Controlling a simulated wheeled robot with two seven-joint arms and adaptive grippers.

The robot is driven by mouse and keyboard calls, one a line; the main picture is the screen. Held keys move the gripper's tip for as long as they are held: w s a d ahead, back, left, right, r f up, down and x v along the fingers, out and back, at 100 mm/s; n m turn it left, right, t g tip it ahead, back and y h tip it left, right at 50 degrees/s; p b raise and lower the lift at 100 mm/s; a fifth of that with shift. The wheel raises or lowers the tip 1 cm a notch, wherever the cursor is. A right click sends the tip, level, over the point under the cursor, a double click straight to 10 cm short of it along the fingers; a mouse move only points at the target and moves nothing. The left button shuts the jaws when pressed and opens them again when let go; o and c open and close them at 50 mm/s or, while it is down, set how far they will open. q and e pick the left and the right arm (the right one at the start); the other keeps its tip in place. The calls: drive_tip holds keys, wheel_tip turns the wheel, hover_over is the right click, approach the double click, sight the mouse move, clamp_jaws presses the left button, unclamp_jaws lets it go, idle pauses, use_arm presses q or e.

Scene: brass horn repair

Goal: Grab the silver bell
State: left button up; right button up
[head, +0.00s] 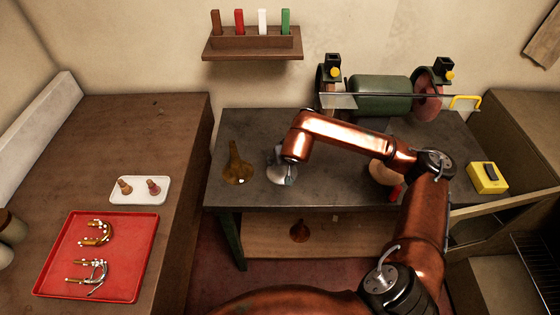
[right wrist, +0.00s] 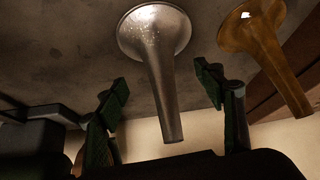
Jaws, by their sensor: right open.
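The silver bell (head: 279,177) stands flare down on the dark grey workbench, partly hidden by my right arm. In the right wrist view the silver bell (right wrist: 160,60) shows whole, its narrow tube pointing toward my wrist. My right gripper (right wrist: 163,88) is open, with one green-padded finger on each side of the bell's tube. A gap shows between the tube and each finger, and nothing is held. In the head view the fingers are mostly hidden at the arm's end. My left gripper is not in view.
A brass bell (head: 239,171) stands left of the silver one, close to my right finger in the wrist view (right wrist: 262,50). A green buffing machine (head: 380,96) and yellow box (head: 487,177) occupy the bench. A red tray (head: 98,283) lies on the left table.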

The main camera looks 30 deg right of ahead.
drive_tip(key=x, duration=0.2)
drive_tip(key=shift+w+d+f, duration=0.1)
drive_tip(key=shift+d+f, duration=0.1)
drive_tip(key=shift+f, duration=0.1)
drive_tip(key=shift+w+x, duration=0.2)
drive_tip(key=shift+x, duration=1)
drive_tip(key=shift+f, duration=0.1)
drive_tip(key=shift+w, duration=0.1)
drive_tip(key=shift+w+f, duration=0.1)
drive_tip(key=shift+f, duration=0.05)
drive_tip(key=shift+c, duration=0.4)
drive_tip(key=c, duration=1.1)
drive_tip(key=shift+c, duration=1.1)
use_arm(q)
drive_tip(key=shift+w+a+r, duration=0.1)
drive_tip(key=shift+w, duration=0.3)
